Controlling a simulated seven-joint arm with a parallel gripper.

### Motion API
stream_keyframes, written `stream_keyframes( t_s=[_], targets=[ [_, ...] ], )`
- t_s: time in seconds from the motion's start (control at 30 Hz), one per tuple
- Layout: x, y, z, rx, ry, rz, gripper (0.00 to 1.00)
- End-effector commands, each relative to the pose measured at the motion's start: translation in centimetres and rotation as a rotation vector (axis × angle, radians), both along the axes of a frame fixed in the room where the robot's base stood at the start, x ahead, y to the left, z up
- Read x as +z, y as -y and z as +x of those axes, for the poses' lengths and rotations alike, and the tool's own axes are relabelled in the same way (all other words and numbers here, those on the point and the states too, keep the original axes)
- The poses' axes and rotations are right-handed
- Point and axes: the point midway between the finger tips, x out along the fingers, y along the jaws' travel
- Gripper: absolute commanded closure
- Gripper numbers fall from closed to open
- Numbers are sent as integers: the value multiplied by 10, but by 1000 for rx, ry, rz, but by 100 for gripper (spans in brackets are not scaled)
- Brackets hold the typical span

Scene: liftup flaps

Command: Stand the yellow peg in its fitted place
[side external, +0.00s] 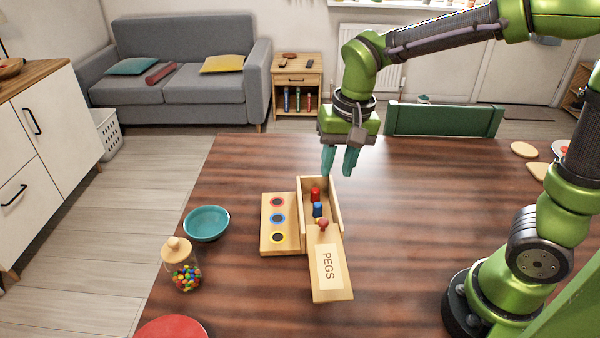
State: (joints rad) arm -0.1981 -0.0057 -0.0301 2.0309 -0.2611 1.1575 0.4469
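A wooden box (337,213) stands on the table, its far part uncovered. Inside it are a red peg (315,194) and a blue peg (317,209). A small bit of yellow (318,221) shows just in front of the blue one, mostly hidden by the lid's red knob (323,225); it looks like the yellow peg. The lid (330,270), marked PEGS, extends from the box's near end. Left of the box, a wooden board (268,247) has holes ringed red, blue and yellow; the yellow-ringed hole (278,237) is nearest and looks empty. My gripper (338,173) is open and empty, above the box's far end.
A teal bowl (207,223) and a candy jar (184,270) stand left of the board. A red plate (173,329) lies at the near left edge. A green chair (443,120) is behind the table.

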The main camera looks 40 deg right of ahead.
Motion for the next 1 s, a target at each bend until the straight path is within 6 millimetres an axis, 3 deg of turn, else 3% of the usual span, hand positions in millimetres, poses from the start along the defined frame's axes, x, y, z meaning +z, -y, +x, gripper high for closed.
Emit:
stream_keyframes(
  t_s=[0.03,0.13,0.4,0.6,1.0],
  targets=[
    [15,7,-13,22,64,21,68],
    [35,16,-38,85,189,47,68],
    [57,31,-89,208,465,30,68],
    [58,34,-101,239,535,10,68],
    [58,34,-101,241,536,11,68]
  ],
)
